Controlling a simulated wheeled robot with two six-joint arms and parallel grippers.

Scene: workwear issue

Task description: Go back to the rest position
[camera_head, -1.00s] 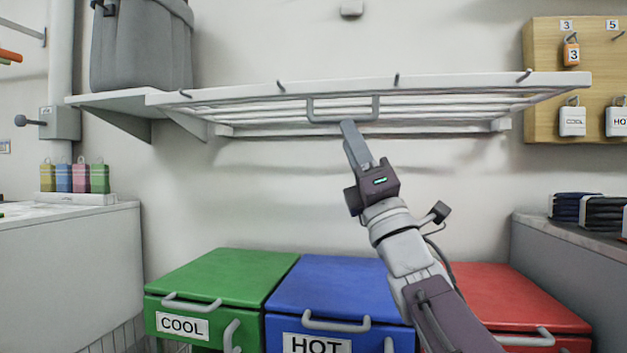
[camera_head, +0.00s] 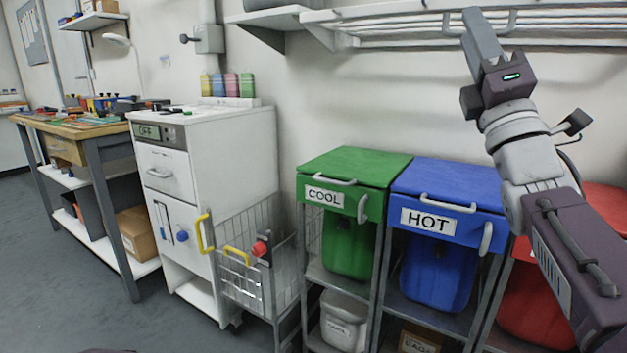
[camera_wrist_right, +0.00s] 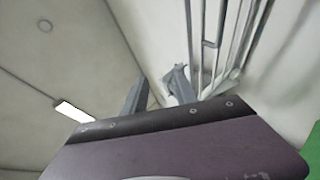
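My right gripper (camera_head: 482,32) is raised in front of the wall at the upper right of the head view. Its fingertips overlap the handle (camera_head: 512,24) of the white slatted rack (camera_head: 400,17) in that view; I cannot tell whether they touch it. In the right wrist view the two fingers (camera_wrist_right: 157,92) stand apart, with nothing clearly held between them. The rack bars (camera_wrist_right: 222,45) run just to the right of the fingers there. My left gripper is not in view.
Below the arm stand green COOL (camera_head: 352,166), blue HOT (camera_head: 450,184) and red (camera_head: 605,205) lidded bins. A white cabinet (camera_head: 235,150) with a wire basket (camera_head: 232,290) stands left of them. A workbench (camera_head: 92,128) is farther left. The floor (camera_head: 60,290) at lower left is clear.

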